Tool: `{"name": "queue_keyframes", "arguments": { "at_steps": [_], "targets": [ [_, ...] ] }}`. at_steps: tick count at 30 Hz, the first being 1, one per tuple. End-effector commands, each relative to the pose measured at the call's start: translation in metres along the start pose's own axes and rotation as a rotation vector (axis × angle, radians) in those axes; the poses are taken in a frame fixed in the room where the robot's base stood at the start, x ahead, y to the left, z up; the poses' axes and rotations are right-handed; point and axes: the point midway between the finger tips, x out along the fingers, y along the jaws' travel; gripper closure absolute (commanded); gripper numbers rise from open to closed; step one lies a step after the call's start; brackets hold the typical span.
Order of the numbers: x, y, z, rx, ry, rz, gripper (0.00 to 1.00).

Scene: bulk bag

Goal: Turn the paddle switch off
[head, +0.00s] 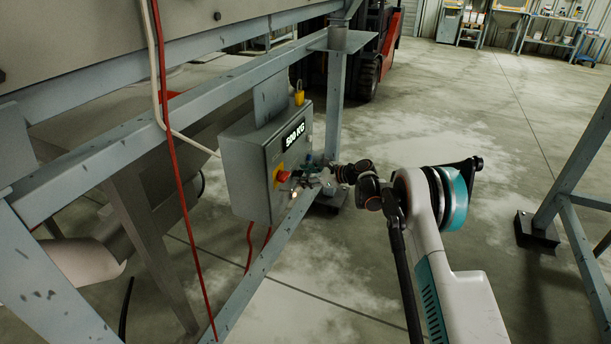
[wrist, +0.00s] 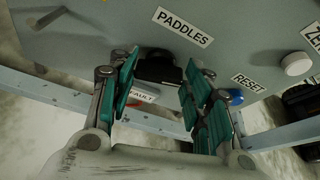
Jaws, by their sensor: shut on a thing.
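The paddle switch is a black knob (wrist: 158,68) below the PADDLES label (wrist: 183,27) on the grey control box (head: 243,172). My gripper (wrist: 161,72) has its green-padded fingers on either side of this knob and is shut on it. In the head view, my gripper (head: 326,181) is at the lower right of the box's front face, and it hides the knob there. I cannot tell the knob's setting, since the fingers cover its sides.
A white knob (wrist: 295,63) and a blue RESET button (wrist: 236,97) sit right of the switch. A FAULT label (wrist: 141,95) is below it. The box also has a red-and-yellow switch (head: 280,175) and a 500 KG display (head: 294,134). Grey frame beams (head: 270,246) pass close by.

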Motion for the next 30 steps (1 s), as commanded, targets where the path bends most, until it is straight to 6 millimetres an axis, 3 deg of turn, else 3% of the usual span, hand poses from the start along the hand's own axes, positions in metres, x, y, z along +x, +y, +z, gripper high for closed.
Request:
{"name": "queue_keyframes", "arguments": {
  "at_steps": [30],
  "targets": [
    [0.003,0.014,-0.007,-0.883,0.0,-0.367,0.78]
  ]
}}
